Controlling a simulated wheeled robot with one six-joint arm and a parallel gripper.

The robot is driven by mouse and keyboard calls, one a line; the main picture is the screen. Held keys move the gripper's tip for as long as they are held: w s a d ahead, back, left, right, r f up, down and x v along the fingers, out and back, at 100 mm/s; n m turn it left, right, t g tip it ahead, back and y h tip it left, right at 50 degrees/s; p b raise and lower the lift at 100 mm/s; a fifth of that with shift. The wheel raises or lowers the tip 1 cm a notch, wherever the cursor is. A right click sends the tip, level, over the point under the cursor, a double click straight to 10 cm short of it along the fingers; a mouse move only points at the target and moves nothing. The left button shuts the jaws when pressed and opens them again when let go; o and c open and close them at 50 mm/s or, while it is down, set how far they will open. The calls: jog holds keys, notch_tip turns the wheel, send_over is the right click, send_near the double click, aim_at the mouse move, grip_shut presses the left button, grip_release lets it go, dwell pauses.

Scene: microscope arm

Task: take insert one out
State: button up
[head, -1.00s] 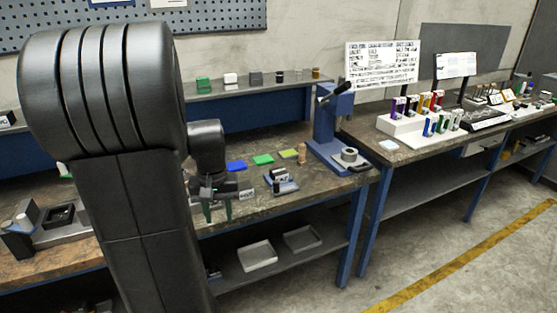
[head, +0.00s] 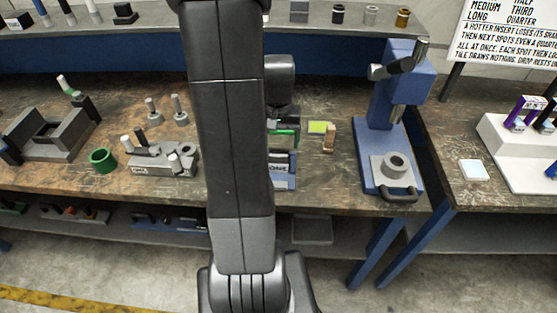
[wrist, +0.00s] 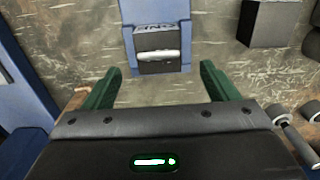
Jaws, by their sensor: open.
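My gripper (wrist: 160,72) has green fingers, spread apart with nothing between them. In the wrist view, a blue holder (wrist: 127,10) lies just beyond the fingertips. It carries a dark block (wrist: 150,67) with a bright silver rod-like piece (wrist: 157,55) across it, and partly cut-off lettering shows above. I cannot tell which piece is insert one. In the head view the same blue holder (head: 288,184) shows in part behind my arm, with a green finger (head: 284,133) above it.
A blue press (head: 392,125) with a grey ring base stands to the right. A grey fixture (head: 165,160) and a green ring (head: 102,160) lie to the left.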

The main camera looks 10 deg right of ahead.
aim_at(279, 155)
jog(key=shift+d+f, duration=0.2)
jog(key=shift+f, duration=0.2)
jog(key=f, duration=0.1)
jog(key=f+p, duration=0.1)
jog(key=f, duration=0.1)
jog(key=shift+s+a+f, duration=0.1)
jog(key=shift+s+a, duration=0.1)
jog(key=shift+f, duration=0.55)
jog(key=shift+w+r, duration=0.1)
grip_shut()
